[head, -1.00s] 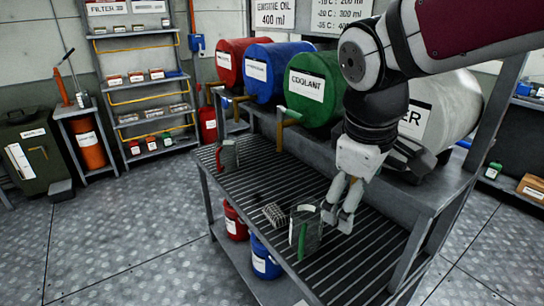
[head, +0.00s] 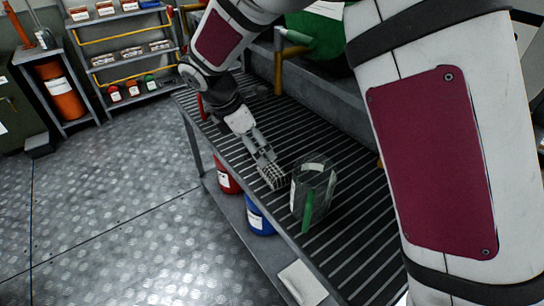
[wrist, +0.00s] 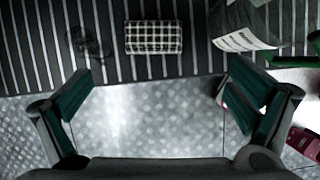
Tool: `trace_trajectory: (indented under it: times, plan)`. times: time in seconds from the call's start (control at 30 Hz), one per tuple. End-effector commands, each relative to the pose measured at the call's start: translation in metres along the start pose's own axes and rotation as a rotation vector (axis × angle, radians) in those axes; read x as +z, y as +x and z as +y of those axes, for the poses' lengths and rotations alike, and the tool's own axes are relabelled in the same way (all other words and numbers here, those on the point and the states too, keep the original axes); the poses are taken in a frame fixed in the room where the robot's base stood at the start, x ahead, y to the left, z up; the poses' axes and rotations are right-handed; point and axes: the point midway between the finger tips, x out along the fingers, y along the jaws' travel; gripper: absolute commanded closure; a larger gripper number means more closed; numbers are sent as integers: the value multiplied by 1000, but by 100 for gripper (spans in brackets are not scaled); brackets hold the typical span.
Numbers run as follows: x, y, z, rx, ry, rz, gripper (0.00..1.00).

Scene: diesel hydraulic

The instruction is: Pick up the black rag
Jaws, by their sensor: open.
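The only rag-like thing I see is a small folded cloth (head: 272,178) with a black-and-white grid pattern. It lies on the slatted top of the bench (head: 345,245), near its front edge. In the wrist view the cloth (wrist: 153,37) is at the top centre, beyond the fingertips and between their lines. My gripper (head: 266,166) points down at the cloth from behind and left in the head view and partly overlaps it there. In the wrist view my gripper (wrist: 163,88) is open, with nothing between its fingers.
A dark see-through jug with a green handle (head: 313,190) stands right of the cloth; it also shows in the wrist view (wrist: 248,28). A red can (head: 228,178) and a blue can (head: 260,218) stand below the bench. Metal floor is open at left.

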Motion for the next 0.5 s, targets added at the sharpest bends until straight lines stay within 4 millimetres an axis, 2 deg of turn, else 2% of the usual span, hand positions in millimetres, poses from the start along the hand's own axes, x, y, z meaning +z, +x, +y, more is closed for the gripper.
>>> trace_trajectory:
  times: [0.17, 0.5]
  plan:
    - [-4, 14, 2, -3, -20, -4, 0]
    - [-2, 75, 2, -4, -17, -4, 0]
